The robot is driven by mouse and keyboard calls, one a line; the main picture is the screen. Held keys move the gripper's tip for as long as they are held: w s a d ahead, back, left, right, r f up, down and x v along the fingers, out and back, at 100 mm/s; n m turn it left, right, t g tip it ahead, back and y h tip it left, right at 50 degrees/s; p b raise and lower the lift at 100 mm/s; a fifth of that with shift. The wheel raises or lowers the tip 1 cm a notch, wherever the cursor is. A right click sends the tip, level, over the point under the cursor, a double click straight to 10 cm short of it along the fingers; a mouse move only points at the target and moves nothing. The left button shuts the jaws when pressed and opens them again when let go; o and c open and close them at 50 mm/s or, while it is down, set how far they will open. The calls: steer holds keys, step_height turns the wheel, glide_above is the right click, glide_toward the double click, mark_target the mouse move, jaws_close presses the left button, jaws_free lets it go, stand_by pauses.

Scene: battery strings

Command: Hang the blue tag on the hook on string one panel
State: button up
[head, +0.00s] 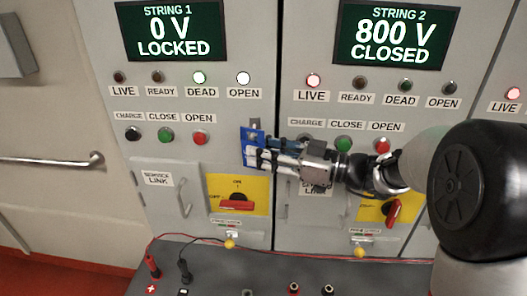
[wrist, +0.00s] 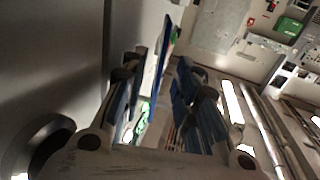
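The blue tag (head: 247,155) is on the right part of the string one panel (head: 145,95), beneath a small grey piece (head: 253,127) that looks like the hook. I cannot tell for sure whether the tag's hole is around the hook. My gripper (head: 262,158) reaches in from the right, its fingertips at the tag. In the wrist view the tag (wrist: 163,55) shows nearly edge-on between my fingers (wrist: 163,90), nearer the left one. The fingers stand apart, with a gap beside the tag, so the gripper looks open.
The string one display (head: 170,30) reads 0 V LOCKED; the string two display (head: 394,35) reads 800 V CLOSED. Below the tag is a yellow plate with a red rotary handle (head: 237,203). A grey bench (head: 210,270) with test leads stands below. A door handle (head: 183,192) juts out at left.

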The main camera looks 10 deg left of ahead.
steer(key=v, duration=1.2)
steer(key=s+a+f+m+g+h, duration=0.1)
steer(key=s+f+m+g+h, duration=0.2)
steer(key=s, duration=0.5)
steer(key=s+a+f+m+g+h, duration=0.1)
steer(key=s+a+f+m+h, duration=0.15)
steer(key=s+h, duration=0.45)
steer(key=s+d+f+m+t+h, duration=0.1)
steer(key=s+d+m+t+h, duration=0.1)
steer(key=s+d+m, duration=0.3)
steer(key=s+d+f+m+t+h, duration=0.2)
steer(key=s+d+m+h, duration=0.3)
steer(key=d, duration=0.4)
steer(key=shift+s+f+t+h, duration=0.25)
steer(key=shift+f+t+h, duration=0.05)
steer(key=shift+t, duration=0.2)
